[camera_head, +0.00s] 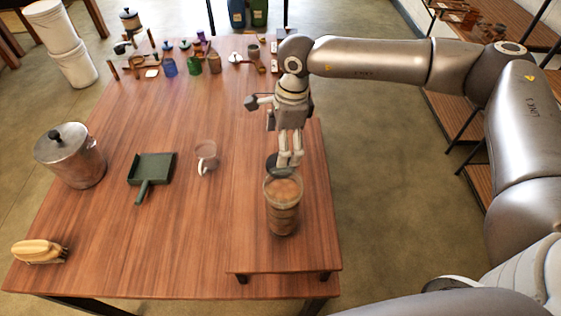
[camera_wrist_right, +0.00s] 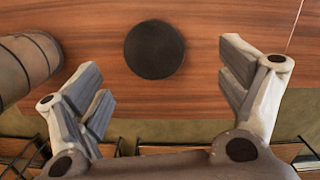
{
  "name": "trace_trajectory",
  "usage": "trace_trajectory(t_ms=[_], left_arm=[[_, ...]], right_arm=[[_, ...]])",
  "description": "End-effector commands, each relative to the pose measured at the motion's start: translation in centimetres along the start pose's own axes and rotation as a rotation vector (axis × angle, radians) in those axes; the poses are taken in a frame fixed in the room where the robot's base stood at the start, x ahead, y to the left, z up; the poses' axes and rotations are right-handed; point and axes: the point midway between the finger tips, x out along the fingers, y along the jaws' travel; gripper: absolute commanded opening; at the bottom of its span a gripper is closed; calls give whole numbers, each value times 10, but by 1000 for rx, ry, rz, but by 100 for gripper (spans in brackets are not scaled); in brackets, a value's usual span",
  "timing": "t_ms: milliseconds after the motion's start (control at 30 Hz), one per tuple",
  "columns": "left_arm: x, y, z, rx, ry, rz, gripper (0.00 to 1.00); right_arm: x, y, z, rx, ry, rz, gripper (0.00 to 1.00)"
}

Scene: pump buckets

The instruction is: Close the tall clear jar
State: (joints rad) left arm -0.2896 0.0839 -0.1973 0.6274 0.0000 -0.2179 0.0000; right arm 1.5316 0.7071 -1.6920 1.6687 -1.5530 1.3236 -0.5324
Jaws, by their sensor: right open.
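The tall clear jar (camera_head: 283,212) stands upright on the raised board at the table's right side. It has brown contents and its top is open. A dark round disc, which looks like its lid (camera_head: 271,161), lies just behind the jar, partly hidden by my right gripper (camera_head: 290,162). In the right wrist view the lid (camera_wrist_right: 154,49) lies flat on the wood, and the jar (camera_wrist_right: 24,68) shows at the left edge. My right gripper (camera_wrist_right: 166,82) is open and empty, its fingers apart above the lid. My left gripper is not in view.
A glass mug (camera_head: 206,157), a green dustpan (camera_head: 151,172), a metal pot (camera_head: 72,155) and a yellow-topped brush (camera_head: 39,251) are on the table (camera_head: 185,240). Several small cups and jars crowd its far end. The table's front middle is clear.

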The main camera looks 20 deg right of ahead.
Motion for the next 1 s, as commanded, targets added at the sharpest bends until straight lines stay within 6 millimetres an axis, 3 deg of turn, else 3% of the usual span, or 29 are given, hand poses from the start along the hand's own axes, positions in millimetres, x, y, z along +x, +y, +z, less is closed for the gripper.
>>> trace_trajectory(t_ms=[167, 367, 533, 900, 1000], left_arm=[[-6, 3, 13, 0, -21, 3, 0], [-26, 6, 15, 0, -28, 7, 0], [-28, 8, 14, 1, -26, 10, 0], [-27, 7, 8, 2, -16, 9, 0], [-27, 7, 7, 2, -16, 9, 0]], right_arm=[[3, 2, 0, 0, 0, 1, 91], [28, 9, -2, -2, 2, 2, 91], [48, 8, -1, 0, 0, 0, 91], [52, 7, -2, 0, 0, -1, 91], [52, 7, -2, 0, 0, -1, 78]])
